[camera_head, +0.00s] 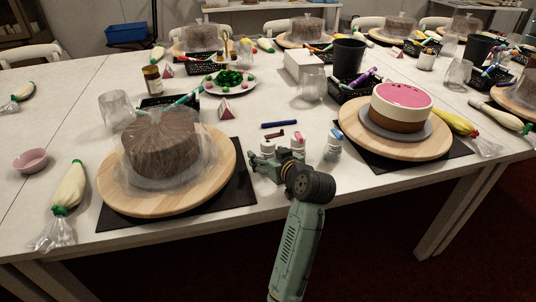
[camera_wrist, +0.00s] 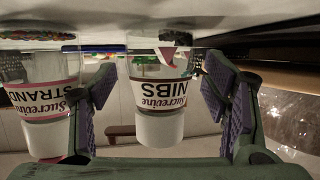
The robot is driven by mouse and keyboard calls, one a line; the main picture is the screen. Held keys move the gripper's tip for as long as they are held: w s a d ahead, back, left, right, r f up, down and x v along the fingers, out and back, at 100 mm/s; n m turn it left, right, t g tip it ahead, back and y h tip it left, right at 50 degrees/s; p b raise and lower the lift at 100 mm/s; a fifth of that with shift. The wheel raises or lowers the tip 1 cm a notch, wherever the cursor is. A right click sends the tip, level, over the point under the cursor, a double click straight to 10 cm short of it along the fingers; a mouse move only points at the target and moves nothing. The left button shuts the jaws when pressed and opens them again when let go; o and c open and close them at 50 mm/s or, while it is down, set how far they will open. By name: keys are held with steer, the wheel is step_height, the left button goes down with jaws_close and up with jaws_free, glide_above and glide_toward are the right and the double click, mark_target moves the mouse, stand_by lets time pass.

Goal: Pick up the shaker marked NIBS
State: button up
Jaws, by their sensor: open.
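The shaker marked NIBS (camera_wrist: 160,92) is clear with a white label and a white end. It appears upside down in the wrist view, between the two spread fingers of my gripper (camera_wrist: 160,78), with a gap showing at each side. In the head view my gripper (camera_head: 276,163) is low at the table's front edge, and the leftmost small shaker (camera_head: 267,147) behind it seems to be the NIBS one, partly hidden. A shaker marked STRAND (camera_wrist: 42,100) stands beside it, outside the fingers.
A third shaker with a blue top (camera_head: 332,147) stands to the right. A plastic-wrapped cake (camera_head: 160,145) on a wooden turntable (camera_head: 222,170) is close on the left. A pink-topped cake (camera_head: 400,105) is on the right. A blue marker (camera_head: 279,124) lies behind the shakers.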

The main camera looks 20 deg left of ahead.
steer(key=c, duration=1.5)
steer(key=shift+c, duration=0.2)
steer(key=shift+r, duration=0.1)
